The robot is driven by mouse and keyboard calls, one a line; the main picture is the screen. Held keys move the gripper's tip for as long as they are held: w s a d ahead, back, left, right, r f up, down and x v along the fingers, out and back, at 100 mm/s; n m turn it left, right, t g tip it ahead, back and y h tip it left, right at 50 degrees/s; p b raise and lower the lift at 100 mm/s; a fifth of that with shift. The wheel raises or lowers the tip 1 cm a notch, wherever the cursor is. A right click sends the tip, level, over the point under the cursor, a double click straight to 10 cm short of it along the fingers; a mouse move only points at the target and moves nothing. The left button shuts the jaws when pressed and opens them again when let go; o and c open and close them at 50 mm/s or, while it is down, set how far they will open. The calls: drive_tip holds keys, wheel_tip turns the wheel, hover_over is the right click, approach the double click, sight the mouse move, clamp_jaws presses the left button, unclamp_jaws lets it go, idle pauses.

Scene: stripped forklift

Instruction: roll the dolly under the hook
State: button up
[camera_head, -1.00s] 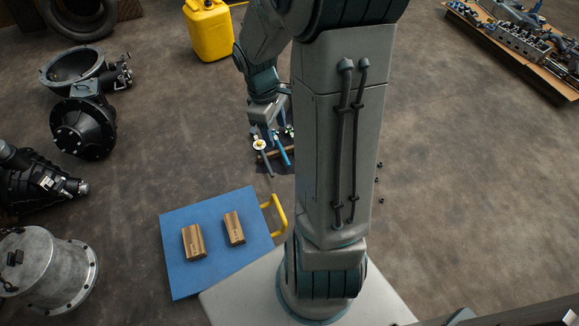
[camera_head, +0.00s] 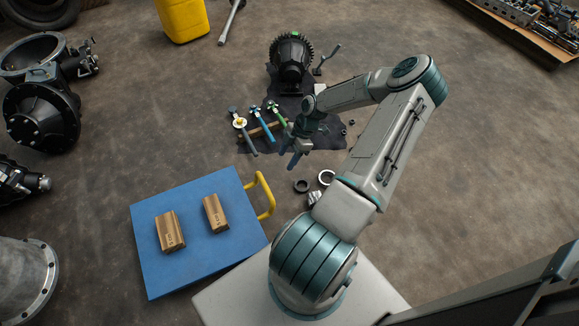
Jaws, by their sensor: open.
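The dolly (camera_head: 150,230) is a flat blue platform with a yellow handle (camera_head: 266,196) on its right edge. Two brown blocks (camera_head: 170,231) lie on top of it. My gripper (camera_head: 293,163) is open, above and to the right of the handle in the picture, and apart from it. It hangs over or near a dark mat; its height above the floor is hard to tell. I cannot make out a hook in this view.
Tools with coloured parts (camera_head: 263,127) and a black geared motor (camera_head: 291,58) are on the dark mat (camera_head: 325,138). Loose rings (camera_head: 301,186) lie right of the handle. Black housings (camera_head: 42,115) line the left side. The floor at right is largely clear.

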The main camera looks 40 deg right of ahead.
drive_tip(key=f, duration=0.3)
drive_tip(key=shift+w+d+t+b, duration=0.1)
drive_tip(key=shift+d+t+b, duration=0.25)
drive_tip(key=shift+d+t, duration=0.05)
drive_tip(key=shift+f, duration=0.15)
